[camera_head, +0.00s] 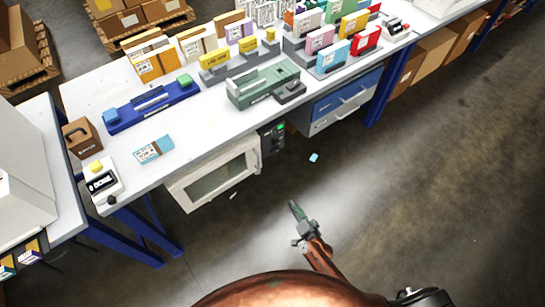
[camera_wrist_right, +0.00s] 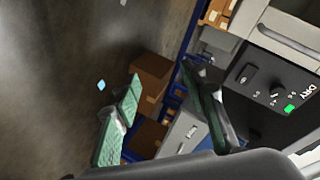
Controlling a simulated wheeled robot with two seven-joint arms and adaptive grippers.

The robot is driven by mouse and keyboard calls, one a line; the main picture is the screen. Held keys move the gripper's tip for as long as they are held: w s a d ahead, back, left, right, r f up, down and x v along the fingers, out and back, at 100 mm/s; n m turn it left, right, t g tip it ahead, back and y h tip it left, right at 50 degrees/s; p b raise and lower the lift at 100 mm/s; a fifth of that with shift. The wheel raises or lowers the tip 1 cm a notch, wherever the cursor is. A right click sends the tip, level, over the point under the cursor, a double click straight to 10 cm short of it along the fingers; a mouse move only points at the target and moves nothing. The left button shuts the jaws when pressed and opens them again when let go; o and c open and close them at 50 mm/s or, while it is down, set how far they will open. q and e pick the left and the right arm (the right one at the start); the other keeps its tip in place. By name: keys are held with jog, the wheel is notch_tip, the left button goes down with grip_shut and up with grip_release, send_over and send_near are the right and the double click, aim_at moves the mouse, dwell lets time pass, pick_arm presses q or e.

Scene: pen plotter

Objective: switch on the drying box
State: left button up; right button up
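The drying box (camera_head: 213,178) is a white cabinet with a dark window, hung under the front of the table. Its dark control panel (camera_head: 272,141) is at its right end and shows a small green patch. In the right wrist view the panel (camera_wrist_right: 262,98) is at the right, with a dark knob (camera_wrist_right: 247,74), small white marks, the letters DRY and a green square (camera_wrist_right: 290,108). My right gripper (camera_head: 294,207) is in front of and below the panel, apart from it. In the wrist view its fingers (camera_wrist_right: 162,74) are spread with nothing between them. My left gripper is not in view.
The white table (camera_head: 215,130) holds a green device (camera_head: 265,86), a blue tray and several coloured boxes. Blue-grey drawers (camera_head: 345,103) hang right of the panel. A blue table leg (camera_head: 385,95) stands farther right. A small light-blue piece (camera_head: 314,157) lies on the floor, otherwise open there.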

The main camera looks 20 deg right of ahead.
jog(key=w+a+r+m+t+h+b, duration=0.1)
jog(key=w+r+m+t+b, duration=0.15)
jog(key=w+r, duration=0.2)
jog(key=w+a+r+m+t+b, duration=0.1)
jog(key=w+a+r+m, duration=0.1)
jog(key=w+r+m, duration=0.3)
jog(key=h+b, duration=0.1)
send_near(275, 152)
jog(key=shift+m+t, duration=0.35)
jog(key=shift+m, duration=0.2)
jog(key=w, duration=0.2)
jog(key=w+b, duration=0.1)
jog(key=w, duration=0.1)
jog(key=w+b, duration=0.1)
jog(key=w, duration=0.2)
jog(key=shift+d+f, duration=0.2)
jog(key=shift+f, duration=0.2)
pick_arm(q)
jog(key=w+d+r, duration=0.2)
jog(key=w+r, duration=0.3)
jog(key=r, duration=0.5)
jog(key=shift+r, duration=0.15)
pick_arm(e)
jog(key=shift+w+r, duration=0.1)
jog(key=shift+w, duration=0.3)
jog(key=shift+c, duration=0.6)
